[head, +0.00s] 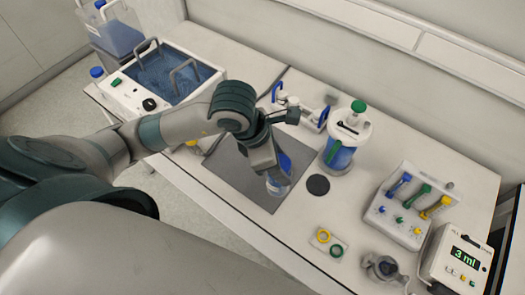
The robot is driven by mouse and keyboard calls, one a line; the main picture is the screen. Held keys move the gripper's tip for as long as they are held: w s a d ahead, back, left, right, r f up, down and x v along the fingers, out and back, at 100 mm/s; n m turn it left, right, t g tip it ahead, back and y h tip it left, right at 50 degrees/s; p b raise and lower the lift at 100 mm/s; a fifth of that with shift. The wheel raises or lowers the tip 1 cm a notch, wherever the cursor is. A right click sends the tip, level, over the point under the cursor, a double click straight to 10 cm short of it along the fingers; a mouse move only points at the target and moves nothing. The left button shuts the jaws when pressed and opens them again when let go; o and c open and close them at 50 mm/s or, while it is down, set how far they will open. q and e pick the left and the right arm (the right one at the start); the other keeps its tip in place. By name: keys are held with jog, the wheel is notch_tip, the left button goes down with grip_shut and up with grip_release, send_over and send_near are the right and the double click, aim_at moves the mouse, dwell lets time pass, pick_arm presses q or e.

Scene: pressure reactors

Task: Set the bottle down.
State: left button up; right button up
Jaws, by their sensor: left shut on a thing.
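My left gripper (271,167) reaches in from the left over the dark grey mat (228,166). It is shut on a small clear bottle (277,186) with a blue part showing beside the fingers. The bottle is at the mat's right part; whether its base touches the mat I cannot tell. The gripper hides the bottle's upper part. My right gripper is not in view.
A blue-filled vessel with a green cap (340,152) stands right of the mat, near a black disc (318,185). A water bath (160,80) is at the left. A valve panel (409,212) and a 3 ml display box (458,258) are at the right.

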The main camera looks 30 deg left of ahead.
pick_arm(q)
jog(key=shift+s, duration=0.1)
jog(key=shift+w+a+f+b, duration=0.15)
jog(key=shift+w+f+b, duration=0.25)
jog(key=shift+b, duration=0.4)
jog(key=w+a+f+b, duration=0.1)
jog(key=b, duration=0.3)
jog(key=shift+w+a, duration=0.1)
jog(key=shift+a, duration=0.1)
jog(key=w+a+f+p, duration=0.3)
jog(key=w+a+f, duration=0.2)
jog(key=w+a, duration=0.1)
jog(key=shift+w+a, duration=0.25)
jog(key=shift+a, duration=0.1)
jog(key=shift+f, duration=0.2)
